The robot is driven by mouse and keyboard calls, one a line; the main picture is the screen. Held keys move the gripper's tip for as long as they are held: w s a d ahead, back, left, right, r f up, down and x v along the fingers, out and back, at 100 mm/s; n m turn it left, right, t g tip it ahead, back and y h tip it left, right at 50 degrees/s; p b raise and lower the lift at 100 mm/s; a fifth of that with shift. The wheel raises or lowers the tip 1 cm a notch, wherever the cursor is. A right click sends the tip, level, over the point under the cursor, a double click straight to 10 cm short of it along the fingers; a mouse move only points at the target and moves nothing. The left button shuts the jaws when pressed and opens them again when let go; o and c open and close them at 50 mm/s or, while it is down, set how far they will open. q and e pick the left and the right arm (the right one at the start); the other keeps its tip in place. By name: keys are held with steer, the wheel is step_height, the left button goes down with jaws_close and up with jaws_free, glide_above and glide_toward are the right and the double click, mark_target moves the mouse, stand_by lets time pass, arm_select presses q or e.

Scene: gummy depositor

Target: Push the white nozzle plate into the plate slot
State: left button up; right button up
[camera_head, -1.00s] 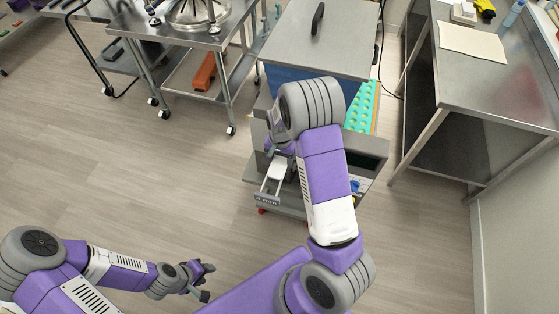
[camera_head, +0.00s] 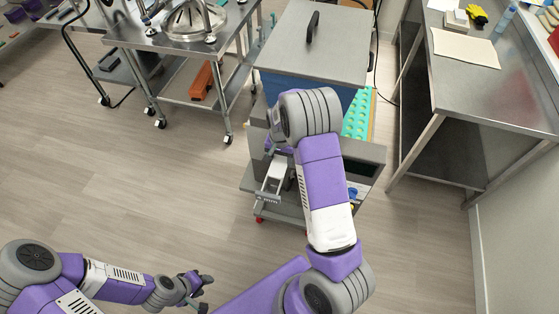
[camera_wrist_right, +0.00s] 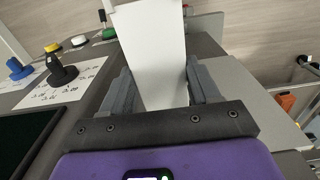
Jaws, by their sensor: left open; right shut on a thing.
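The white nozzle plate (camera_wrist_right: 152,45) is a long flat strip between the fingers of my right gripper (camera_wrist_right: 160,88) in the right wrist view. The gripper is shut on it, and the plate extends away from the fingers. In the head view, a white piece that looks like this plate (camera_head: 278,167) shows beside the depositor (camera_head: 365,158), just left of my right arm. My right gripper's fingers are mostly hidden there by my own wrist. The plate slot cannot be made out clearly. My left gripper (camera_head: 205,293) is open and empty over the floor at the lower left.
Control knobs (camera_wrist_right: 62,72) lie left of the plate in the wrist view. A steel table (camera_head: 490,85) stands at the right, and a steel cart (camera_head: 185,42) at the back left. The left floor is clear.

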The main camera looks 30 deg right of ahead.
steer(key=shift+w+d, duration=0.7)
steer(key=shift+d, duration=0.1)
steer(key=shift+w+d+r, duration=0.15)
steer(key=shift+w+d, duration=0.05)
steer(key=shift+d, duration=0.05)
steer(key=shift+d, duration=0.1)
steer(key=shift+r, duration=0.1)
steer(key=o, duration=1.6)
steer(key=r, duration=0.7)
steer(key=shift+s+a+r, duration=0.1)
steer(key=shift+s+a, duration=0.1)
steer(key=shift+a, duration=0.1)
